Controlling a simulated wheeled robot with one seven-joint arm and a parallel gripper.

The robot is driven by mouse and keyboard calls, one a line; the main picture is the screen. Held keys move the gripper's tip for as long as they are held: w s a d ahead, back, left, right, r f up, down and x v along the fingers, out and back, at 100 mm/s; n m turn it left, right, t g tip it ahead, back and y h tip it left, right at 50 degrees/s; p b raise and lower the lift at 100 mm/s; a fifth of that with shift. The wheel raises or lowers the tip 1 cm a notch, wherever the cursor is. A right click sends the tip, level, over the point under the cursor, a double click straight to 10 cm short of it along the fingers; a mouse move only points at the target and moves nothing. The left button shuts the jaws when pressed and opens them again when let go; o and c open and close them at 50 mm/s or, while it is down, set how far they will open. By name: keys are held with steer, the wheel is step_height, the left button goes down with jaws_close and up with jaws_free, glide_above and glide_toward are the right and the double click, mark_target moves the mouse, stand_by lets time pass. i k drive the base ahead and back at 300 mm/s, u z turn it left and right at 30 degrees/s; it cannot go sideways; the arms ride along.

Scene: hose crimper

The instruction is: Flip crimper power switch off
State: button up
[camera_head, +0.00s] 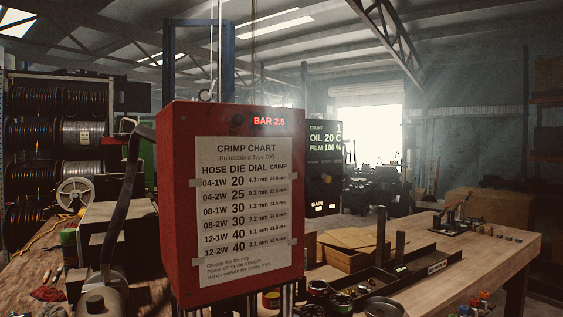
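The crimper's red housing (180,200) fills the middle of the head view. A paper crimp chart (245,205) is taped to its front, and a lit red readout above it says BAR 2.5. A dark control panel (325,165) stands just behind the housing's right edge. Its lit display shows COUNT 1, OIL 20 C and FILM 100 %. Below are a small round knob (326,179) and two lit labels too small to read surely. I cannot make out which control is the power switch or its position. My gripper is not in view.
A wooden workbench (490,250) extends right, with a dark rail fixture, cardboard boxes (345,250) and small coloured parts. Round dies or tins (340,302) sit at the housing's lower right. A dark hose (120,205) curves along its left side. Hose reels fill the left shelves.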

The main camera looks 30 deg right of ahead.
mark_target(323, 175)
steer(key=u, duration=1.45)
steer(key=k, duration=0.4)
steer(key=z, duration=0.85)
